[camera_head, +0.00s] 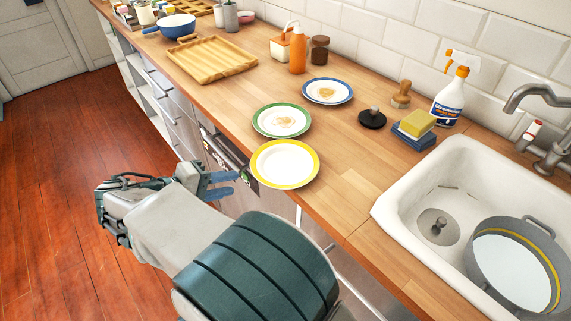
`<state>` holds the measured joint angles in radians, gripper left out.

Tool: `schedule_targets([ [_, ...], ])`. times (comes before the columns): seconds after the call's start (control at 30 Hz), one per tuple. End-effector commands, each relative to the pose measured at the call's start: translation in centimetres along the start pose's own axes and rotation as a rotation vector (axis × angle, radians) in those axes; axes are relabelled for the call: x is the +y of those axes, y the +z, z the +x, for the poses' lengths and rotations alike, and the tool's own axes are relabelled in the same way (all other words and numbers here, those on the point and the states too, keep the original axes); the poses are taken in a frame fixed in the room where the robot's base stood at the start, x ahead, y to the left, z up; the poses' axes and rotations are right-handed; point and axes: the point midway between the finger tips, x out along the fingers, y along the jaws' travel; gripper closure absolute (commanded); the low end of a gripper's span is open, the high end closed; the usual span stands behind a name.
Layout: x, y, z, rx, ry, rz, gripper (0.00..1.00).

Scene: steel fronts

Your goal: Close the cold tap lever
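The metal tap (540,92) stands behind the sink at the right edge, partly cut off by the frame. A short handle with a red mark and white end (531,132) sticks up on its left side. No blue-marked or clearly cold lever can be made out; the right side of the tap is out of the picture. My gripper (223,182) is in front of the counter's front edge, left of the yellow-rimmed plate and far from the tap. Its two blue fingers look apart, with nothing between them.
The white sink (400,205) holds a grey pot (475,270). Open red-brown floor (70,190) lies at left.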

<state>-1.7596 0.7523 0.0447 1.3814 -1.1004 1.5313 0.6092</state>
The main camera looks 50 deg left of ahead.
Motion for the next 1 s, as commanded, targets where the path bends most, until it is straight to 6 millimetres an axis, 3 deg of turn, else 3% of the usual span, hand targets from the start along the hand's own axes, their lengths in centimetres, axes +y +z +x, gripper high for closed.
schedule_targets([
  [0.1,0.0,0.0,1.6,-0.001,0.0,-0.001,0.72],
  [0.37,0.1,-0.1,3.2,-0.001,-0.001,0.0,0.72],
  [0.67,0.4,-0.4,7.4,-0.003,-0.001,-0.001,0.72],
  [0.9,0.3,-0.4,7.7,0.0,-0.001,0.0,0.72],
  [1.0,0.3,-0.4,7.7,0.0,-0.001,0.0,0.97],
])
